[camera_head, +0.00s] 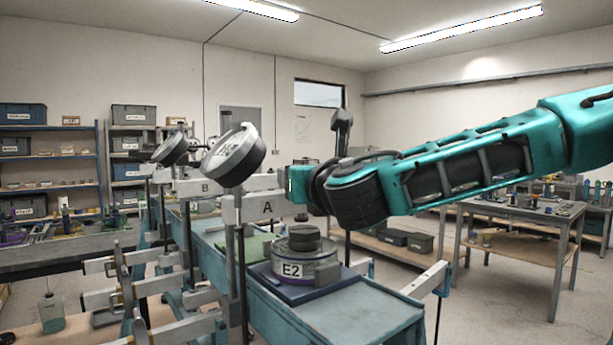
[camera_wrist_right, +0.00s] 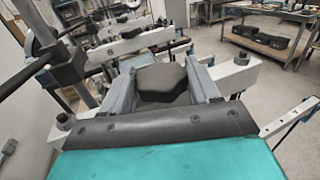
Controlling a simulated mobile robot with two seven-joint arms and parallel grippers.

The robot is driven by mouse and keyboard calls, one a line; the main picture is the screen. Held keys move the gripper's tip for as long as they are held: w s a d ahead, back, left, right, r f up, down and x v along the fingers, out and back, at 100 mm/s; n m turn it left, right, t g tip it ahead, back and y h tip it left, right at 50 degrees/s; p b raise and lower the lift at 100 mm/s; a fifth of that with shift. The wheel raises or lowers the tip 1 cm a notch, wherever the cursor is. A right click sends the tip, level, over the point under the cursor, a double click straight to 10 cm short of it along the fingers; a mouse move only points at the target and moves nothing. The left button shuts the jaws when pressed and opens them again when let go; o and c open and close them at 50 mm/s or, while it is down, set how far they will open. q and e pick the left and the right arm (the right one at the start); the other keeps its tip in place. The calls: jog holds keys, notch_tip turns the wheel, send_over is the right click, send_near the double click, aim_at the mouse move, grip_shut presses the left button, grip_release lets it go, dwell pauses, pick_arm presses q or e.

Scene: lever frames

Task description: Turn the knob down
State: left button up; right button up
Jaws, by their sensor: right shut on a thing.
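A black, many-sided knob (camera_wrist_right: 162,80) shows in the middle of the right wrist view. My right gripper (camera_wrist_right: 163,95) has its two grey fingers on either side of the knob and is shut on it. In the head view my teal right arm reaches in from the right, and its hand (camera_head: 303,184) is beside the grey beam marked A (camera_head: 266,208). The fingertips and the held knob cannot be made out in the head view. My left gripper is not in view.
A round weight marked E2 (camera_head: 298,268) sits on the blue bench below my arm. Round dials (camera_head: 233,155) on posts stand to the left, with several grey bars below. A side table (camera_head: 510,208) stands at the right. Open floor lies between it and the bench.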

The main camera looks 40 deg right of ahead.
jog(key=m+g+h, duration=0.2)
jog(key=m+h, duration=0.1)
jog(key=h, duration=0.1)
jog(key=shift+w+a+f+g+b, duration=0.15)
jog(key=shift+a+g+b, duration=0.1)
jog(key=shift+g+b, duration=0.15)
jog(key=shift+m+g+h, duration=0.5)
jog(key=shift+m+h, duration=0.1)
jog(key=shift+h, duration=0.1)
jog(key=o, duration=1.1)
jog(key=shift+c, duration=0.2)
jog(key=b+v, duration=0.1)
jog(key=v, duration=0.6)
jog(key=shift+a+b, duration=0.25)
jog(key=shift+b, duration=0.05)
